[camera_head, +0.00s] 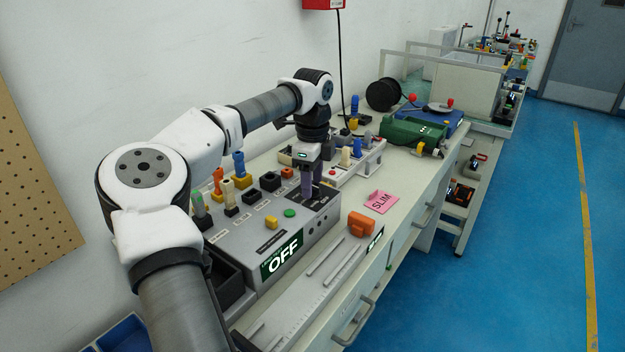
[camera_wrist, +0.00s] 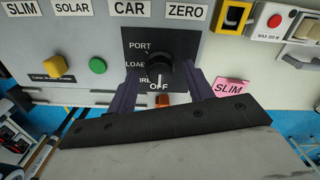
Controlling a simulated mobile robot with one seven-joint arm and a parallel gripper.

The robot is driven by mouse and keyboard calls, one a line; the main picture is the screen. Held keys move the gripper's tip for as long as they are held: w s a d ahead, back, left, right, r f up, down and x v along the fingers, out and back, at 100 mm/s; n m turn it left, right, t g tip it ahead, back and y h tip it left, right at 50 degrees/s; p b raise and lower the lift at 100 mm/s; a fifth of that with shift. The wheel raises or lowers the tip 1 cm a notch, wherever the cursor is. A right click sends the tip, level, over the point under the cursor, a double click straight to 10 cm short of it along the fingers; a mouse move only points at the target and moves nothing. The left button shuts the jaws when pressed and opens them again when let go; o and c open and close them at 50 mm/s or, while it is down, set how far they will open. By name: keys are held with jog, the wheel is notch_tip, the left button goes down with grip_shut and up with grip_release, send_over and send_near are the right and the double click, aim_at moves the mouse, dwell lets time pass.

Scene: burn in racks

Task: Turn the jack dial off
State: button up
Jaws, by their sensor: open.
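The jack dial is a round black knob (camera_wrist: 158,68) on a black square plate (camera_wrist: 186,45) in the wrist view. The plate carries the words PORT, OFF and two partly covered labels. A pale mark on the knob's lower side appears to point down toward OFF. My gripper (camera_wrist: 160,82) is open, with one purple finger on each side of the knob; whether they touch it I cannot tell. In the head view my gripper (camera_head: 311,182) reaches down at the right end of the grey box (camera_head: 228,262), hiding the dial. The box's front sign (camera_head: 283,256) reads OFF.
A yellow button (camera_head: 271,222) and a green button (camera_head: 290,213) sit on the box top, with several coloured plugs behind. A pink SLIM card (camera_head: 381,201) and an orange block (camera_head: 361,223) lie nearby. A green device (camera_head: 413,133) stands farther along the bench.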

notch_tip(320, 180, up, 14)
jog(key=shift+f, duration=0.25)
dwell(0.3)
